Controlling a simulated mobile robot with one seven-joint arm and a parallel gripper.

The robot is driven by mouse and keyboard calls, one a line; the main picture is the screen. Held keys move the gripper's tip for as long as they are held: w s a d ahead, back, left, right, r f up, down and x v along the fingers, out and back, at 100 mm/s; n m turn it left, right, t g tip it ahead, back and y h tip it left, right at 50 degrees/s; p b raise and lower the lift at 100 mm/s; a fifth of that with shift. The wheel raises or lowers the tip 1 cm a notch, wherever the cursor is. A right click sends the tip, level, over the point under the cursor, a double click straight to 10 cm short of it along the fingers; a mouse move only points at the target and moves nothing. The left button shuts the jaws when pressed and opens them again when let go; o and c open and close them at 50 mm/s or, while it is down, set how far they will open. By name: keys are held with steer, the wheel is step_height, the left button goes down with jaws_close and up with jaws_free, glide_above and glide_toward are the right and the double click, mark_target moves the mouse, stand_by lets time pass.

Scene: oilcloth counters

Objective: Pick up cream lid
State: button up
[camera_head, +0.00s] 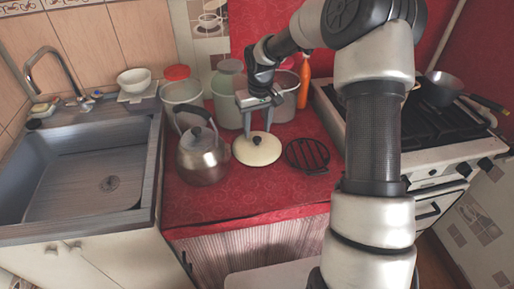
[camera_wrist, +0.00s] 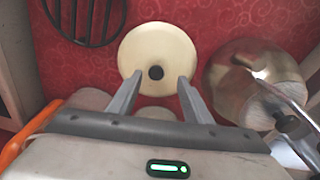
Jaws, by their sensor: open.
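The cream lid (camera_head: 257,152) lies on the red counter, a round disc with a dark knob at its centre. My gripper (camera_head: 257,133) is above the lid, at its back side in the head view, with the fingers pointing down. In the wrist view the cream lid (camera_wrist: 158,50) is just beyond the fingertips, and its dark knob lies between the lines of the two fingers. My gripper (camera_wrist: 156,82) is open with nothing between its fingers. I cannot tell exactly how far above the lid the fingertips are.
A metal kettle (camera_head: 203,155) stands close left of the lid, and a black round grate (camera_head: 307,155) lies close right. Several jars, including one with a red lid (camera_head: 177,73), and an orange bottle (camera_head: 304,82) stand behind. The red counter's front (camera_head: 230,204) is clear.

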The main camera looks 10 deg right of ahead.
mark_target(257, 138)
steer(key=f, duration=0.1)
steer(key=w+f, duration=0.1)
steer(key=f, duration=0.3)
steer(key=shift+w+d+b, duration=0.2)
steer(key=shift+w+b, duration=0.05)
steer(key=shift+b, duration=0.1)
steer(key=shift+c, duration=0.4)
jaws_close()
